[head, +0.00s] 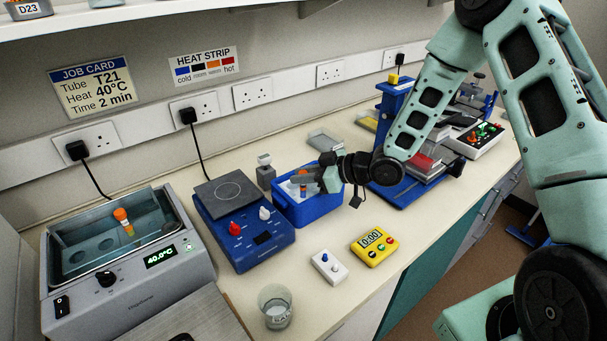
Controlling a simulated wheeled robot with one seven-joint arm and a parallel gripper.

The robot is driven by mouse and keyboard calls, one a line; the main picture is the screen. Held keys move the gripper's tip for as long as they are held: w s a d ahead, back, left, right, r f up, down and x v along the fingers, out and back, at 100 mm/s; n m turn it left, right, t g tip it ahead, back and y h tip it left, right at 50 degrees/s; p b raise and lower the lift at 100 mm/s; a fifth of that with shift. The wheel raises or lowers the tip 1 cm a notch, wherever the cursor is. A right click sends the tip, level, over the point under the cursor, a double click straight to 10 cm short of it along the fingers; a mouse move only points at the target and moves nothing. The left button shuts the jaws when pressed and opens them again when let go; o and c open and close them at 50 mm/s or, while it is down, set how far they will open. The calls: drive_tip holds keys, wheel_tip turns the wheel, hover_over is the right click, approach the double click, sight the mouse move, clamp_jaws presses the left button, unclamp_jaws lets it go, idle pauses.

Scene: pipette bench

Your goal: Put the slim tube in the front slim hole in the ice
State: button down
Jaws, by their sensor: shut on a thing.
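The blue ice box (297,214) stands on the bench, with white ice (287,188) in its top. My gripper (304,180) is over the box, reaching in from the right. It is shut on the slim tube (303,189), a small thing with orange on it, of which only a little shows between the fingers. I cannot tell whether the tube's lower end is above the ice or in it. The holes in the ice are too small or hidden to make out.
A water bath (130,262) reading 40.0°C holds an orange-capped tube (123,221). A blue hotplate (240,235) stands just left of the ice box. A glass beaker (276,306), a white switch box (329,267) and a yellow timer (374,246) are in front. A blue stand (397,100) is right.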

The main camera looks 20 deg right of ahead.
drive_tip(key=shift+f+b, duration=0.35)
drive_tip(key=shift+f, duration=0.15)
drive_tip(key=c, duration=1.2)
unclamp_jaws()
drive_tip(key=shift+c, duration=0.2)
drive_tip(key=b+v, duration=0.2)
drive_tip(key=v, duration=1.5)
drive_tip(key=shift+r+b, duration=0.2)
drive_tip(key=shift+b, duration=0.1)
drive_tip(key=shift+s+d, duration=0.1)
drive_tip(key=shift+s, duration=0.05)
